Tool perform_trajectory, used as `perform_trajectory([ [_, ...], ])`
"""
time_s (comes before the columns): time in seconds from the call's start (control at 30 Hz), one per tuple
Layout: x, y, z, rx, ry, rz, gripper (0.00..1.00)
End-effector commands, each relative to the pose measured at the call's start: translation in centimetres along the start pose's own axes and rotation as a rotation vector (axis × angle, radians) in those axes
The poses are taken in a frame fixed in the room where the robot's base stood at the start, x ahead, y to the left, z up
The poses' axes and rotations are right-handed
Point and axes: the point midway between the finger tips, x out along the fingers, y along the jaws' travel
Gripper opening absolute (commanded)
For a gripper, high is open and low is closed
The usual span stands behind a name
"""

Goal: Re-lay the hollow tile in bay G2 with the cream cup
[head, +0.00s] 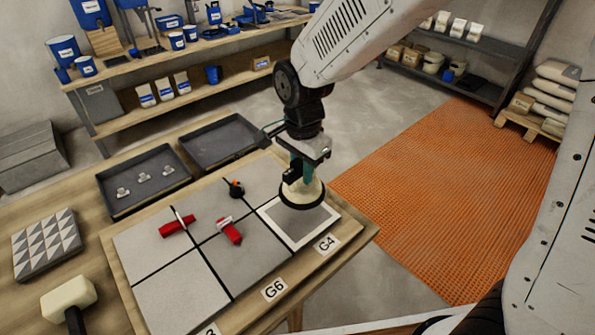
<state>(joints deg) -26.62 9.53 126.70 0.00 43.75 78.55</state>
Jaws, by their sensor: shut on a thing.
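My gripper (303,158) points down and is shut on the cream cup (302,188), around its green upper part. The cup has a cream bell-shaped body and a dark rim at its base. It is over the far end of a grey tile with a pale border (298,223), in the bay by the G4 label (326,245). The rim is on or just above the tile; I cannot tell which. No G2 label can be read, and the lowest label is cut off by the frame edge. The cup and gripper hide part of the bay.
Two red-handled tools (178,226) (230,231) and a dark knob with an orange part (236,188) lie on neighbouring tiles. A tray (146,178) holds small grey pieces; another tray (212,142) looks empty. A mallet (68,296) and patterned tile (46,244) lie left.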

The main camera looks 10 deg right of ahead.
Motion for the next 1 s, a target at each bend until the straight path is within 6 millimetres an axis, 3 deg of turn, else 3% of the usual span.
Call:
perform_trajectory([
  [0.1, -0.4, 0.3, 1.4, 0.052, 0.000, 0.000, 0.00],
  [0.23, 0.0, 0.4, 1.7, 0.073, 0.000, 0.001, 0.00],
  [0.7, 4.7, 0.4, 1.6, 0.071, 0.000, 0.001, 0.00],
  [1.0, 6.0, 0.4, 1.6, 0.071, 0.000, 0.000, 0.00],
])
